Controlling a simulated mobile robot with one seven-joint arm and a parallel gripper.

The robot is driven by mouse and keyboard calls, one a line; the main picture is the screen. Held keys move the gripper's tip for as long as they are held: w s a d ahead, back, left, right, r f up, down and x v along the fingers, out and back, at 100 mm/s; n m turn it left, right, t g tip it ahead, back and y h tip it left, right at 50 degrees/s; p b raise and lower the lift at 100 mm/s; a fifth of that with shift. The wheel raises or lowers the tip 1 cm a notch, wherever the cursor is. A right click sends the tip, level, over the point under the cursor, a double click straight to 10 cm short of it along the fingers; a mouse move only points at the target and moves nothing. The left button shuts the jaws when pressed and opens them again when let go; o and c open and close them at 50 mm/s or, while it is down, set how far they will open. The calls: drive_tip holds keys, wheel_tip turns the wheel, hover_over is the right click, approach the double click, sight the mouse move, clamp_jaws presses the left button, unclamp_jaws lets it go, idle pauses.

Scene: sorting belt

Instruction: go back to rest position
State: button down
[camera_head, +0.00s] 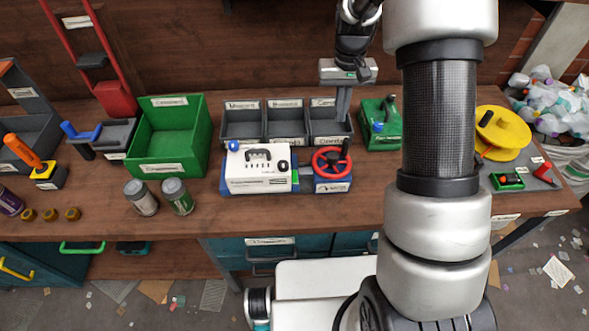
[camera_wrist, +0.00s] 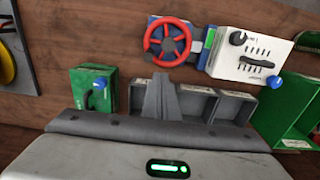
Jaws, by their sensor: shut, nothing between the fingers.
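My gripper (camera_head: 343,116) hangs over the right compartment of the grey three-part bin (camera_head: 285,144) at the back of the bench. Its fingers are together with nothing between them. In the wrist view the shut fingers (camera_wrist: 163,78) stand in front of the same bin (camera_wrist: 236,106), and the red wheel (camera_wrist: 167,42) lies beyond their tips. I cannot tell the exact height of the fingertips above the bin.
A white box with a black handle (camera_head: 258,168) and a red handwheel (camera_head: 331,162) stand before the bin. A green crate (camera_head: 168,165) is to the left, a green box (camera_head: 376,139) to the right. My arm hides part of the bench. Two jars stand front left.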

idle(0.4)
drive_tip(key=s+r+t, duration=0.1)
drive_tip(key=s+r, duration=0.4)
drive_tip(key=r, duration=0.3)
drive_tip(key=s+r+t, duration=0.2)
drive_tip(key=s+r, duration=0.3)
drive_tip(key=r, duration=0.4)
drive_tip(key=s+a+r+t, duration=0.1)
drive_tip(key=s+r, duration=0.4)
drive_tip(key=s, duration=1.2)
drive_tip(key=shift+s+a+r+t+p, duration=0.25)
drive_tip(key=shift+t+p, duration=0.1)
drive_tip(key=shift+t, duration=0.45)
